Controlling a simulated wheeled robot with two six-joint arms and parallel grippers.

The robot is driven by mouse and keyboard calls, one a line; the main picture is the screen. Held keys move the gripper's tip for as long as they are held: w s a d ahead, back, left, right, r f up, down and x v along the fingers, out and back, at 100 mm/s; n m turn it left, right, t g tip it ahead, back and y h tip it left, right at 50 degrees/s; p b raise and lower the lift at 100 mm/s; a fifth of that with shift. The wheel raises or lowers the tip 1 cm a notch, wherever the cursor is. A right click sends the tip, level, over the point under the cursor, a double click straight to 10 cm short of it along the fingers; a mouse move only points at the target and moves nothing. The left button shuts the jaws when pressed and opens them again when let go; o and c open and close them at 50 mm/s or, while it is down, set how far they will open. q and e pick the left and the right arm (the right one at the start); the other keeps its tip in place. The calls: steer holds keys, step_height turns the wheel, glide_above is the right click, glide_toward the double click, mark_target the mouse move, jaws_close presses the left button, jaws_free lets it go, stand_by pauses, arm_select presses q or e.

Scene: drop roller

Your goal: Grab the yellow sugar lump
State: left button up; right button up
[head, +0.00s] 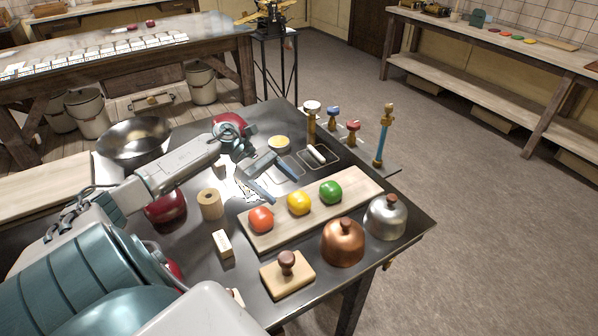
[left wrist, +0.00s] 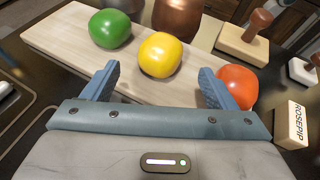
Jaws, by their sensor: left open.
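The yellow lump (head: 298,203) sits on a pale wooden board between an orange-red lump (head: 261,219) on its left and a green lump (head: 330,192) on its right. My left gripper (head: 285,184) is open and empty, just behind the board. In the left wrist view, the yellow lump (left wrist: 160,55) lies ahead of the gap between my fingertips (left wrist: 158,75), apart from both. The green lump (left wrist: 110,28) is beyond the left finger, and the orange-red lump (left wrist: 238,87) is close by the right finger. My right gripper is not in view.
The wooden board (head: 362,190) lies along the table's right side. A copper dome (head: 342,243), a steel dome (head: 385,217) and a wooden stamp (head: 287,275) stand in front of it. A ROSEPIP block (head: 222,243) and a wooden spool (head: 210,204) stand left of the board.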

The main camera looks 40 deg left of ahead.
mark_target(292, 197)
arm_select(q)
steer(key=p+x, duration=0.2)
steer(key=x, duration=0.2)
steer(key=shift+p, duration=0.4)
steer(key=shift+w+d+f, duration=0.1)
steer(key=shift+d+f, duration=0.2)
steer(key=shift+d, duration=0.1)
steer(key=c, duration=1.1)
steer(key=shift+r, duration=0.1)
